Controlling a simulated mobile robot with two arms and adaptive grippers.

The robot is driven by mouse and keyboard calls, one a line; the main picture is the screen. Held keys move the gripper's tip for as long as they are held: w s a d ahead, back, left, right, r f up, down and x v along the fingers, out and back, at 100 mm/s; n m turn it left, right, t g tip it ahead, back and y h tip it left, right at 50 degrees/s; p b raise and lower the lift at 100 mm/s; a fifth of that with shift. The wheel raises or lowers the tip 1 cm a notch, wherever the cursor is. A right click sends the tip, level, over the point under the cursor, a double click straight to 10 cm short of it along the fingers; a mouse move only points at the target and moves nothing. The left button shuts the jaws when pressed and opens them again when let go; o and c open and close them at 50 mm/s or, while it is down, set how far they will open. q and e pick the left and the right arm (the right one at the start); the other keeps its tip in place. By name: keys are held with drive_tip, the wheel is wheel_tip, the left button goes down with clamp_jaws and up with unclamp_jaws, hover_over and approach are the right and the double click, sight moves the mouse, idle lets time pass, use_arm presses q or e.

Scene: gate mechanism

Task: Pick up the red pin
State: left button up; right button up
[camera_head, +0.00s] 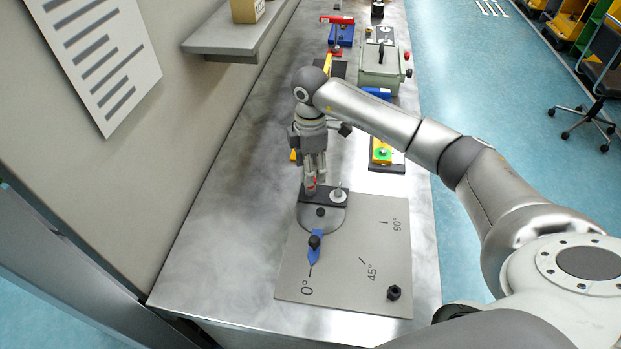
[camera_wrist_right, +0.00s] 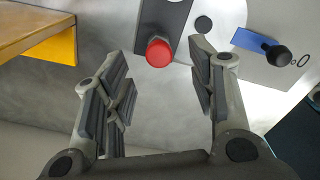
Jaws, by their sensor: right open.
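The red pin (camera_wrist_right: 158,52) shows a round red head on a dark bar (camera_wrist_right: 162,18) in the right wrist view. In the head view a little of the red pin (camera_head: 310,184) shows by the fingertips at the left end of the dark bar (camera_head: 330,195). My right gripper (camera_head: 314,180) points down over that end. In the right wrist view its fingers (camera_wrist_right: 160,72) are spread, one to each side of the pin, with visible gaps. Nothing is held. The pin's shaft is hidden. My left gripper is not in view.
A grey plate (camera_head: 345,285) marked 0°, 45° and 90° carries a blue pointer (camera_head: 313,258) at 0°. A silver post (camera_head: 338,194) stands on the bar's right end. A yellow-and-green device (camera_head: 382,152) and a grey-green box (camera_head: 380,68) stand farther back. A wall is left.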

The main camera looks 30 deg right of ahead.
wheel_tip(320, 180, down, 3)
drive_tip(key=shift+r+p, duration=0.1)
drive_tip(key=shift+p, duration=0.85)
wheel_tip(320, 180, down, 2)
drive_tip(key=shift+f, duration=0.4)
drive_tip(key=shift+c, duration=0.3)
drive_tip(key=c, duration=0.7)
clamp_jaws()
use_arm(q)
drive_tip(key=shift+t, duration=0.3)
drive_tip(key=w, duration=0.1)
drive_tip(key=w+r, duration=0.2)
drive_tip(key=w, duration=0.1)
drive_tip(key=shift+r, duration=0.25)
use_arm(e)
drive_tip(key=shift+w, duration=0.1)
